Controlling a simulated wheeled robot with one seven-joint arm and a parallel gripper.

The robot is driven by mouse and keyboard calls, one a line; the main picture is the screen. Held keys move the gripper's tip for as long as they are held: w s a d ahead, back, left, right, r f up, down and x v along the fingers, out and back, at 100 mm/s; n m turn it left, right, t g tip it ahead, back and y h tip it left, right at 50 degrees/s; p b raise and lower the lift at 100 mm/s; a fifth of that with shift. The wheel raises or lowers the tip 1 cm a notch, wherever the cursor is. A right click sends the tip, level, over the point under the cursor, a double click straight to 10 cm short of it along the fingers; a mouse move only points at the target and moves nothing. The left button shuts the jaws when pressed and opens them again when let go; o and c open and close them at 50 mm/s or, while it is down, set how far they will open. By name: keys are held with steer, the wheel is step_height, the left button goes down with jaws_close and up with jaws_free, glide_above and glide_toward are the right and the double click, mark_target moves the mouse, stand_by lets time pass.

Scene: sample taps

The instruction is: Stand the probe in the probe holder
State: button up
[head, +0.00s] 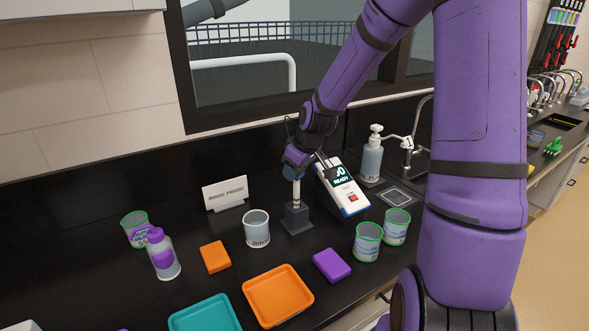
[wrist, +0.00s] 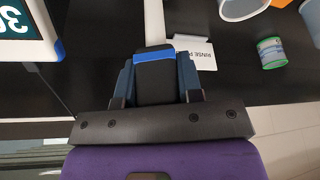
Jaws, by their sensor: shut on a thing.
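My gripper (head: 299,160) is shut on the upper end of the probe (head: 296,192), whose pale shaft hangs upright below the jaws in the head view. The probe holder (head: 297,218), a dark grey block on a base, stands directly under the shaft. The shaft's lower end meets the holder's top in the picture, but I cannot tell whether it is inside. In the wrist view the jaws grip the probe's dark handle (wrist: 155,75) with a blue band.
A white sign (head: 225,193) and a clear beaker (head: 256,229) are left of the holder. Two green-rimmed beakers (head: 367,242) (head: 396,227) and a purple block (head: 331,265) stand to its right and front. An orange tray (head: 278,296) is in front. A soap bottle (head: 371,158) stands behind the meter.

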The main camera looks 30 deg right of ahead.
steer(key=shift+f, duration=2.95)
steer(key=o, duration=1.6)
steer(key=shift+v, duration=3.15)
steer(key=shift+r, duration=0.4)
steer(key=shift+a, duration=0.1)
